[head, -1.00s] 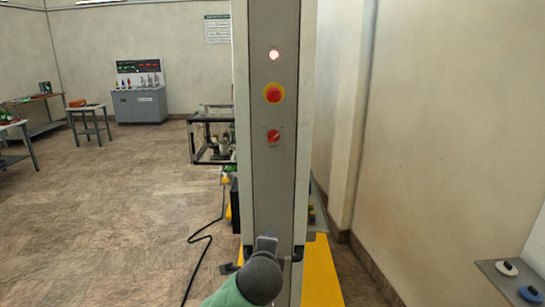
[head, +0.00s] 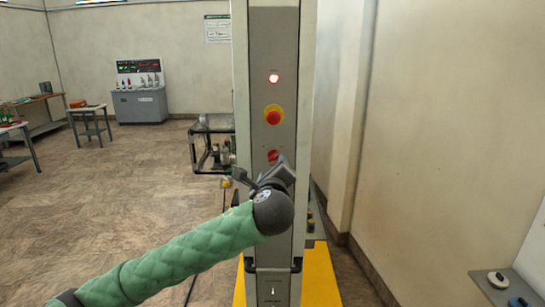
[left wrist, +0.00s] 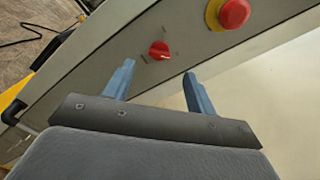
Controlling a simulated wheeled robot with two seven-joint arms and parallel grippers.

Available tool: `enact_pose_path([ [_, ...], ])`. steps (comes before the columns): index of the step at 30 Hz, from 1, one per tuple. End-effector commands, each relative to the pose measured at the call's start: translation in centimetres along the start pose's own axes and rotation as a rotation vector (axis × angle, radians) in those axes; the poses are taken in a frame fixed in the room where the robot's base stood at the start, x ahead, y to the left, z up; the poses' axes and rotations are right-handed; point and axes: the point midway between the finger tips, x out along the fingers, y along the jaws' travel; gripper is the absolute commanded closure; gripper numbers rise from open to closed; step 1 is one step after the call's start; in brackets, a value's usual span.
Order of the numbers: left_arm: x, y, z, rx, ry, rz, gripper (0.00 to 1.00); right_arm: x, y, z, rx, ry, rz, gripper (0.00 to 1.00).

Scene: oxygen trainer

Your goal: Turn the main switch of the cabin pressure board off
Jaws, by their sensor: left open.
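The main switch is a red rotary knob (head: 272,156) on the narrow grey end panel (head: 271,30) of the board. In the left wrist view the red knob (left wrist: 159,50) shows whole, just beyond and between the blue fingertips of my left gripper (left wrist: 159,70). The jaws are open and empty, and no finger appears to touch the knob. My right gripper does not show.
A red emergency button on a yellow base (head: 273,115) sits above the knob; it also shows in the left wrist view (left wrist: 233,13). A wall stands close on the right. A yellow floor plate (head: 318,280) lies at the panel's foot. Open floor (head: 120,200) is on the left.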

Motion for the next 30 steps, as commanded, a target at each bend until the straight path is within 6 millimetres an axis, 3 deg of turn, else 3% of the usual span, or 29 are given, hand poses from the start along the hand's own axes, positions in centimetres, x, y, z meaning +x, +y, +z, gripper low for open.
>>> enact_pose_path([
  [4, 2.0, -0.2, 0.3, 0.001, 0.0, 0.002, 0.44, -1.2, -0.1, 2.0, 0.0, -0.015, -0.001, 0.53],
  [13, 5.8, -0.1, 0.2, -0.001, 0.0, 0.003, 0.44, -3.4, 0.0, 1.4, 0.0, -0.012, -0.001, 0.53],
  [27, 6.9, 0.1, 0.0, -0.002, 0.001, 0.001, 0.44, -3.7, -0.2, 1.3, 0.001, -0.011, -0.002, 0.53],
  [30, 6.9, 0.1, 0.0, -0.002, 0.001, 0.001, 0.63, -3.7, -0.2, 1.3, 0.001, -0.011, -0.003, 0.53],
])
